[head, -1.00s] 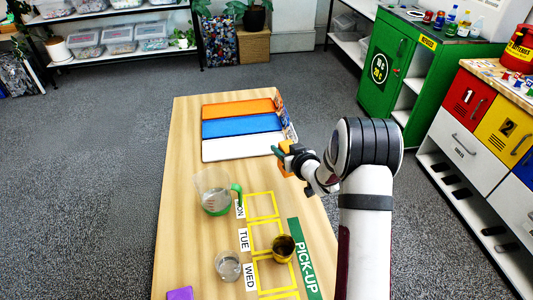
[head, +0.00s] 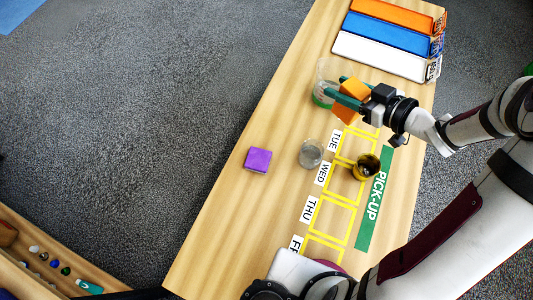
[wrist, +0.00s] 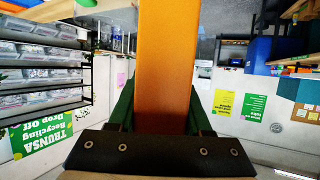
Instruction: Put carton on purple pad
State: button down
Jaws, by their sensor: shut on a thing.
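The orange carton (head: 347,112) is held between the green fingers of my gripper (head: 337,88), above the wooden table in the head view. The fingers are shut on its sides. In the wrist view the carton (wrist: 165,65) is a tall orange block filling the middle, between the fingers. The purple pad (head: 258,160) is a small square lying on the left part of the table, below and left of my gripper in the picture. Its top is bare. The pad is not seen in the wrist view.
A clear jug (head: 326,76) stands partly hidden behind my gripper. A clear cup (head: 311,154) stands between pad and a dark gold cup (head: 366,167) in the yellow-marked area. White (head: 375,55), blue and orange trays lie at the far end. Table around the pad is clear.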

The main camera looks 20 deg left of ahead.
jog(key=s+a+n+g+y, duration=0.1)
jog(key=s+a+n+g, duration=0.45)
jog(key=s, duration=0.65)
send_over(258, 160)
jog(key=a, duration=0.3)
notch_tip(258, 160, down, 6)
jog(key=f, duration=0.3)
jog(key=shift+w+f+g, duration=0.15)
jog(key=shift+w+g, duration=0.05)
jog(key=shift+g, duration=0.05)
jog(key=shift+f, duration=0.45)
jog(key=shift+f, duration=0.1)
jog(key=shift+c, duration=1.7)
grip_release()
